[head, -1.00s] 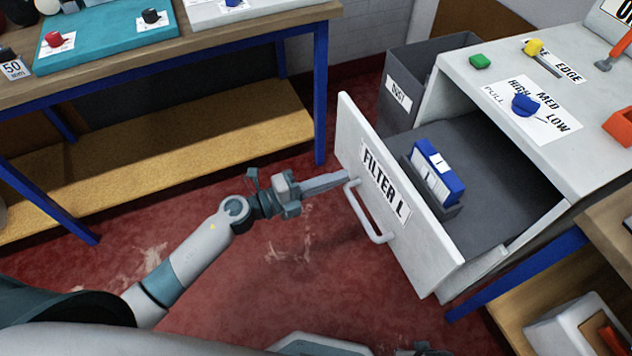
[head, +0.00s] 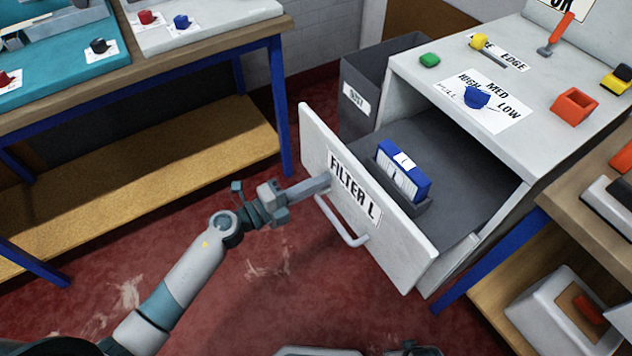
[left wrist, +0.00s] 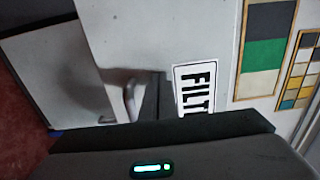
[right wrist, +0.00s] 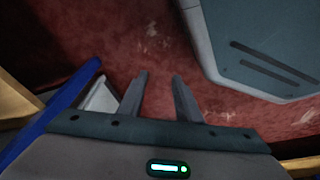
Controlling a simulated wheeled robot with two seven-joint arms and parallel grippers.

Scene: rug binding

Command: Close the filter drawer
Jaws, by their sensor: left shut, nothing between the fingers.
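The filter drawer stands pulled out of the grey cabinet, its white front (head: 405,250) labelled FILTER L. A blue-and-white filter (head: 403,172) sits upright in it. The bar handle (head: 343,225) is on the drawer front. My left gripper (head: 326,182) is shut and empty, its tips at the drawer front beside the label, above the handle. It appears to touch the front, though exact contact is hard to tell. The left wrist view shows the closed fingers (left wrist: 156,98) between handle and label. My right gripper (right wrist: 158,85) is open and empty above the red floor.
A grey bin (head: 362,90) stands beside the cabinet (head: 450,75). A blue-legged workbench with a yellow lower shelf (head: 150,165) is at left. Another bench (head: 590,210) is at right. Red floor is clear before the drawer.

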